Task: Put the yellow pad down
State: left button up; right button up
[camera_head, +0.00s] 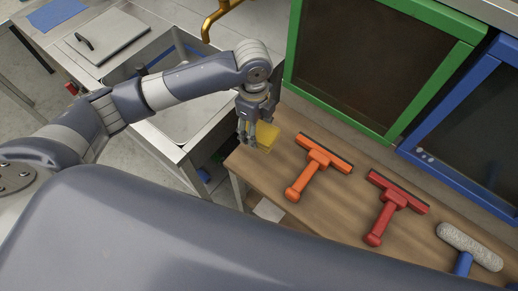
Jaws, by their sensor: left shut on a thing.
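The yellow pad (267,134) is at the left end of the wooden table (262,181). My left gripper (257,140) is shut on it from above. The fingers hide part of the pad. The pad is at or just above the table top; I cannot tell whether it touches the wood. My right gripper is not in view.
An orange squeegee (313,168) lies just right of the pad. A red squeegee (386,211) and a blue-handled roller (469,246) lie further right. A green-framed panel (291,50) and a blue-framed panel (430,160) stand behind. A metal sink (190,125) is at left.

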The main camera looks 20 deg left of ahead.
pick_arm(q)
jog(key=shift+w+a+r+m, duration=0.2)
jog(key=shift+w+m, duration=0.1)
jog(key=shift+w, duration=0.05)
jog(key=shift+a+f, duration=0.1)
jog(key=shift+f, duration=0.1)
notch_tip(320, 180, down, 5)
jog(key=shift+f+p, duration=0.1)
jog(key=shift+p, duration=0.45)
notch_tip(320, 180, down, 3)
jog(key=shift+f+p, duration=0.1)
jog(key=shift+p, duration=0.2)
jog(key=shift+f, duration=0.45)
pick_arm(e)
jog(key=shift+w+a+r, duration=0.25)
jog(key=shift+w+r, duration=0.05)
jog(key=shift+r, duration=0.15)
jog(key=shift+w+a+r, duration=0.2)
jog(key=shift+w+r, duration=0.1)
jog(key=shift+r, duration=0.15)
pick_arm(q)
jog(key=shift+f, duration=0.1)
jog(key=o, duration=1)
jog(key=shift+o, duration=0.2)
